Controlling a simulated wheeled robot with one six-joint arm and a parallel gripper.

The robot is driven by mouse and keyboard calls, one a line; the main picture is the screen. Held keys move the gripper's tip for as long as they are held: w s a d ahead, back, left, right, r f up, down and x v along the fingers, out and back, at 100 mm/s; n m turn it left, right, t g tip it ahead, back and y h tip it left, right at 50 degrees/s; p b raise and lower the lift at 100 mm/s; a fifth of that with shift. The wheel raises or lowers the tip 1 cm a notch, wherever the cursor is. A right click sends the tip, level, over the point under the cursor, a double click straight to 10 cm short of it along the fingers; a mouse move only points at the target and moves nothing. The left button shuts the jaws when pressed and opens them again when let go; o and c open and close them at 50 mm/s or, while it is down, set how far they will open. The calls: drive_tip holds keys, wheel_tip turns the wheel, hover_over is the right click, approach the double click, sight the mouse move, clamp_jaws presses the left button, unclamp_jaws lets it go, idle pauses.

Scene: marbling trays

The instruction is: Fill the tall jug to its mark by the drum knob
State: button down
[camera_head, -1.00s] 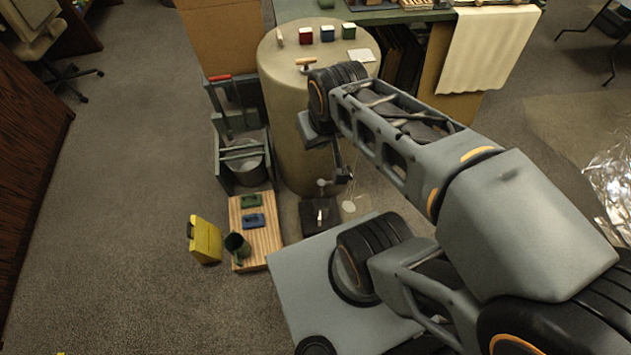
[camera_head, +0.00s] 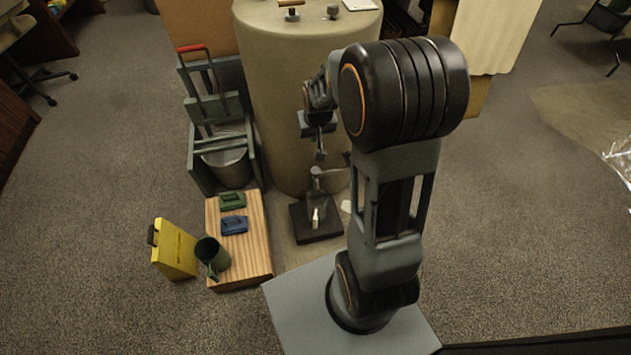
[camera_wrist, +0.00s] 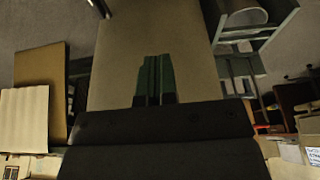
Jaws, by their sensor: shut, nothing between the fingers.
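The large beige drum (camera_head: 275,95) stands upright behind my arm. A small grey tap with its knob (camera_head: 318,172) sticks out low on its front. Below the tap, on a dark square pad (camera_head: 303,232), stands what looks like a clear jug (camera_head: 316,205) with a pale strip on it. Its fill level is too small to tell. My gripper (camera_head: 320,154) is shut and empty, just above the tap, in front of the drum. The wrist view shows its green fingers (camera_wrist: 154,60) together against the drum (camera_wrist: 120,50).
A grey bucket with a wringer frame and red handle (camera_head: 222,160) stands left of the drum. The wooden board (camera_head: 258,240) also holds a green and a blue block. A yellow box (camera_head: 174,250) stands at its left. Open carpet lies left and right.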

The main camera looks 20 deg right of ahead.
drive_tip(key=d+b+x, duration=0.1)
drive_tip(key=b+x, duration=0.2)
drive_tip(key=x, duration=0.5)
drive_tip(key=shift+d+f, duration=0.3)
drive_tip(key=shift+f, duration=0.05)
drive_tip(key=shift+s, duration=0.1)
drive_tip(key=b, duration=0.5)
hover_over(316, 172)
drive_tip(key=f, duration=1.1)
drive_tip(key=shift+w+f, duration=0.15)
drive_tip(key=shift+w, duration=0.05)
drive_tip(key=shift+f+b, duration=0.75)
drive_tip(key=shift+f, duration=0.35)
drive_tip(key=shift+f+b, duration=0.6)
drive_tip(key=shift+f, duration=0.85)
drive_tip(key=shift+s+f, duration=0.15)
drive_tip(key=shift+s, duration=0.05)
